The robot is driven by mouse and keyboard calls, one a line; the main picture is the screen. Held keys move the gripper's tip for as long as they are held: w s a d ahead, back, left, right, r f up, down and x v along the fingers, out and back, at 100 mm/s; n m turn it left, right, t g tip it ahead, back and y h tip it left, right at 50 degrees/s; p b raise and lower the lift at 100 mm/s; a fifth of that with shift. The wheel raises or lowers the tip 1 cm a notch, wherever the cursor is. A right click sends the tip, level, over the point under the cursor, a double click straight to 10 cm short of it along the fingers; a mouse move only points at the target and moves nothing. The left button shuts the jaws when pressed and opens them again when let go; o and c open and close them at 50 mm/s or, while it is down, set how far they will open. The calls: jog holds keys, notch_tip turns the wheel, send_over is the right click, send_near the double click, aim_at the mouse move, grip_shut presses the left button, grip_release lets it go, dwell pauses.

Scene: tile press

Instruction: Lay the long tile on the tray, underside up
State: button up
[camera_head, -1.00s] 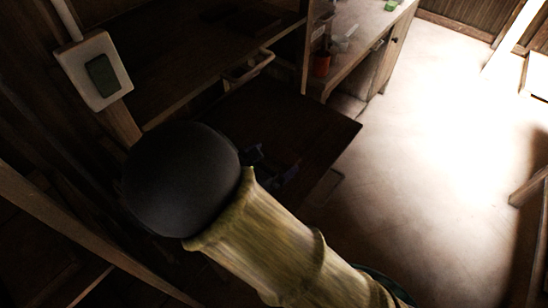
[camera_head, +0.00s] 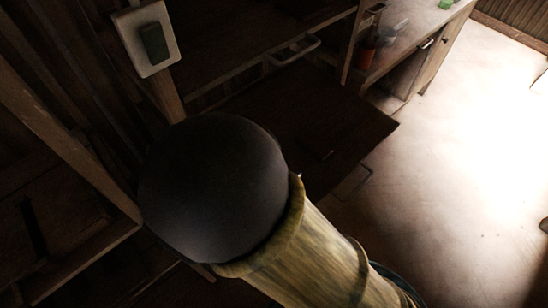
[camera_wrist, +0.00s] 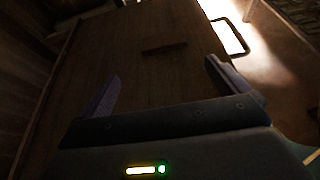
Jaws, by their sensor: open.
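My gripper (camera_wrist: 162,72) is open, with its two fingers spread over a brown wooden surface in the wrist view and nothing between them. A short dark bar (camera_wrist: 164,47) lies on that surface beyond the fingertips, crosswise to them. It may be the long tile, but it is too dark to tell, and so is which face is up. In the head view my arm hides the gripper. I cannot make out a tray for certain in either view.
A dark wooden table (camera_head: 345,124) extends behind my arm in the head view. A dark loop (camera_wrist: 245,45) juts from its edge. A counter (camera_head: 405,38) with a reddish pot (camera_head: 366,52) stands behind. Bright floor is open at right.

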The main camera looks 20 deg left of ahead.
dwell(0.5)
jog(key=w+d+m+g, duration=0.1)
jog(key=d+m, duration=0.1)
jog(key=d, duration=0.1)
jog(key=w+d+f+m+g+h, duration=0.1)
jog(key=d+m+g, duration=0.1)
jog(key=d, duration=0.1)
jog(key=w+d+m+g+h, duration=0.1)
jog(key=d+g, duration=0.1)
jog(key=d, duration=0.1)
jog(key=shift+w+d+f+m, duration=0.2)
jog(key=shift+w+f+m, duration=0.1)
jog(key=shift+w+m, duration=0.1)
jog(key=d+r+m+g+y, duration=0.1)
jog(key=d+m+g+y, duration=0.4)
jog(key=d+m, duration=1.8)
jog(key=w+m+y, duration=0.1)
jog(key=m+y, duration=0.1)
jog(key=shift+r+m, duration=0.3)
jog(key=shift+r, duration=0.1)
jog(key=shift+s+d, duration=0.1)
